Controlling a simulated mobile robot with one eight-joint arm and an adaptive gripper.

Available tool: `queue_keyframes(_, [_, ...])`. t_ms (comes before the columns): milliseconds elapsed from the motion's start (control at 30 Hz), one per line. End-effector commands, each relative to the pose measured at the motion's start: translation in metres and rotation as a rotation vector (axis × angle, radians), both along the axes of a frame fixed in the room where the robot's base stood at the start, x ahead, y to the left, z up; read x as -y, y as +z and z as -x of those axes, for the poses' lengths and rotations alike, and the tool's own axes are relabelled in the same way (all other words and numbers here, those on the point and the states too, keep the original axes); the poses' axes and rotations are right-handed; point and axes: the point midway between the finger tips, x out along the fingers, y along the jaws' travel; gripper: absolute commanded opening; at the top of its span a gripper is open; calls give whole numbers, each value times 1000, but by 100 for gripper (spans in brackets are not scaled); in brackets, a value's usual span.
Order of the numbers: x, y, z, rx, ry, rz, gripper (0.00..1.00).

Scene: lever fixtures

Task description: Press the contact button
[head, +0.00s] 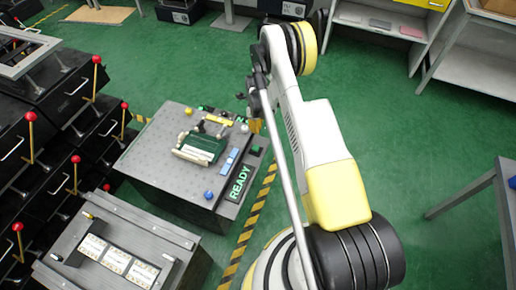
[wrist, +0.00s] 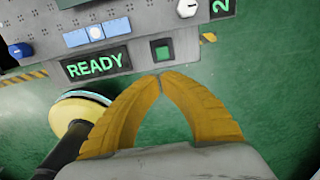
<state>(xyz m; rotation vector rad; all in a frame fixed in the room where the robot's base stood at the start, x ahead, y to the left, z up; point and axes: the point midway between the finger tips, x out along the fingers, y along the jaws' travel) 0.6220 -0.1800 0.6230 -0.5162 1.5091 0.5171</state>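The contact button looks to be the green square button (wrist: 162,50) in a dark square housing at the edge of the grey fixture, right of the lit READY sign (wrist: 96,64) in the wrist view. In the head view the green button (head: 257,149) sits at the fixture's right edge, above the READY sign (head: 239,183). My gripper (wrist: 160,77) has two yellow fingers with their tips together and nothing between them. The tips appear just below the button in the wrist view, and I cannot tell how far above it they are.
The grey fixture table (head: 150,160) also carries a green-and-white device (head: 199,149), blue buttons (head: 230,160) and a blue knob (head: 209,194). Black units with red-knobbed levers (head: 95,75) crowd the left. A grey bench (head: 125,250) stands in front. Green floor is open to the right.

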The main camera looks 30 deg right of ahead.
Motion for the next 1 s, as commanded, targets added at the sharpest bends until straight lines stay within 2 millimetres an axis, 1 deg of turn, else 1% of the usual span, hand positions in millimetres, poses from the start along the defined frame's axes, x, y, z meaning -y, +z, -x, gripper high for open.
queue_keyframes(267, [0,-1,0,0,1,0,0])
queue_keyframes(367, [0,-7,0,0,2,0,0])
queue_keyframes(467, [0,-21,0,1,2,1,0])
queue_keyframes(800, [0,-94,0,1,2,1,0])
queue_keyframes(900, [0,-112,0,1,2,0,0])
queue_keyframes(1000, [0,-126,0,1,2,0,0])
